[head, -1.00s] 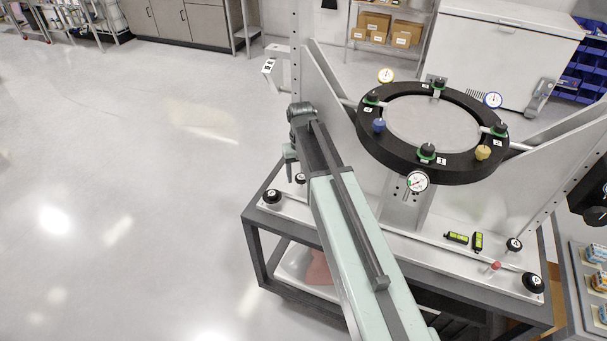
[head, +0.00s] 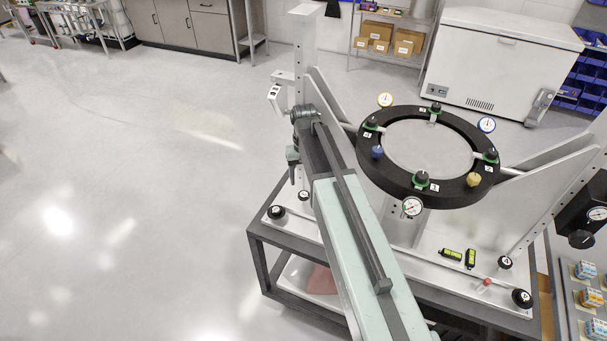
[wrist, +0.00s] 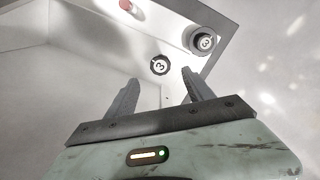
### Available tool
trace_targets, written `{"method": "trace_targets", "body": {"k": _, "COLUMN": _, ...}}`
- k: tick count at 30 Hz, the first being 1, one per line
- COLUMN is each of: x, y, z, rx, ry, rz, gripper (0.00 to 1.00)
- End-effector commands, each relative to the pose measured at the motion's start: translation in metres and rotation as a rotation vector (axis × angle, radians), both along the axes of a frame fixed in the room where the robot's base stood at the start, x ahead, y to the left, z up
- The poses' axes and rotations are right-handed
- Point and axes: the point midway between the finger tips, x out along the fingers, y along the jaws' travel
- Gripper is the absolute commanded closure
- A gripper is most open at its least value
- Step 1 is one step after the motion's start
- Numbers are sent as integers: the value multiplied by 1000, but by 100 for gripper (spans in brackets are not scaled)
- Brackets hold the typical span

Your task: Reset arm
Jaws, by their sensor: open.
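My arm reaches up the middle of the head view, and my gripper (head: 293,174) hangs at its far end by the left side of the mirror fixture. In the wrist view my gripper (wrist: 153,88) shows two grey fingers spread apart with nothing between them. A black knob marked 3 (wrist: 160,65) shows just beyond the fingertips, apart from them. Another black knob (wrist: 202,41) sits at the plate's corner. The black mirror ring (head: 372,175) with its round mirror (head: 428,148) stands on the fixture, right of my arm. My arm hides part of the fixture base.
The ring carries dial gauges, one at its front (head: 411,207), and blue (head: 377,152) and yellow (head: 473,180) knobs. Two small levels (head: 460,257) lie on the base plate. A white upright (head: 304,55) stands behind my wrist. Open floor (head: 130,200) lies to the left. A panel with gauges stands at the right edge.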

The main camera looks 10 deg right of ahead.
Motion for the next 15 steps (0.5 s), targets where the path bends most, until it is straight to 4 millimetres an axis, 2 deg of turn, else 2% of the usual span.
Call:
{"method": "trace_targets", "body": {"k": 2, "x": -3, "y": -1, "z": -8, "rx": 0, "ry": 0, "rz": -2, "gripper": 39}}
{"method": "trace_targets", "body": {"k": 5, "x": -36, "y": -3, "z": -15, "rx": 0, "ry": 0, "rz": -5, "gripper": 39}}
{"method": "trace_targets", "body": {"k": 9, "x": -96, "y": -6, "z": -23, "rx": 0, "ry": 0, "rz": -8, "gripper": 39}}
{"method": "trace_targets", "body": {"k": 12, "x": -129, "y": -7, "z": -24, "rx": 0, "ry": 0, "rz": -9, "gripper": 39}}
{"method": "trace_targets", "body": {"k": 15, "x": -146, "y": -7, "z": -23, "rx": 0, "ry": 0, "rz": -8, "gripper": 39}}
